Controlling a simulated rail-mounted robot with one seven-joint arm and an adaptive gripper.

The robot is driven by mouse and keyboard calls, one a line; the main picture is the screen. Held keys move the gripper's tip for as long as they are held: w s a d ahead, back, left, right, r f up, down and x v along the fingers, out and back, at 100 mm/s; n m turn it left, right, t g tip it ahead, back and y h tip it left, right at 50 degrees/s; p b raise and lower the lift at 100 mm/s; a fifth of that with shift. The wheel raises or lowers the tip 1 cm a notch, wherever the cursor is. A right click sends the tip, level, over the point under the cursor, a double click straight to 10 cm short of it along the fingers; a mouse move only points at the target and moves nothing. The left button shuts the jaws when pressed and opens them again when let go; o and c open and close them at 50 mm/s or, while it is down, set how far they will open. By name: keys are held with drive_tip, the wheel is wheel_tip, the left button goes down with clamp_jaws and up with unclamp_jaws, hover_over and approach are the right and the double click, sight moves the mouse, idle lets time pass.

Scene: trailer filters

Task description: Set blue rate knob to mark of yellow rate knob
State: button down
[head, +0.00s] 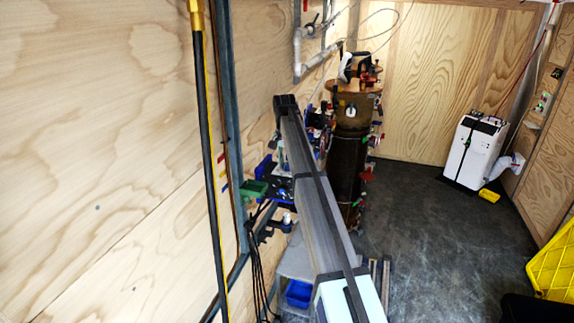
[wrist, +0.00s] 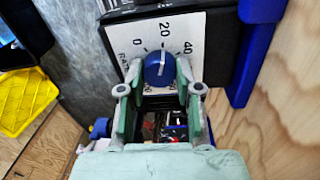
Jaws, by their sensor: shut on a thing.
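The blue rate knob (wrist: 159,70) sits on a white dial plate (wrist: 188,28) marked 0, 20 and 40. A pale pointer line on the knob points up, close to the 20 mark. My gripper (wrist: 160,78) is shut on the blue knob, with one green-lined finger on each side of it. The lower part of the dial is hidden behind the fingers. I cannot make out the yellow rate knob or its mark in either view. In the head view, my arm hides the gripper and the dial.
A tall brown filter column (head: 349,150) with coloured valves stands right of my arm. The plywood wall (head: 110,150) is close on the left, with a black and yellow hose (head: 207,140). A white unit (head: 474,150) stands far right. The dark floor (head: 430,220) between is mostly clear.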

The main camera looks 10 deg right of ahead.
sight(286, 164)
drive_tip(key=shift+n, duration=0.5)
drive_tip(key=c, duration=0.8)
unclamp_jaws()
drive_tip(key=shift+w+a+r, duration=0.1)
drive_tip(key=shift+a+r, duration=0.05)
drive_tip(key=shift+r, duration=2.85)
drive_tip(key=shift+a+r, duration=0.1)
drive_tip(key=shift+r, duration=2.9)
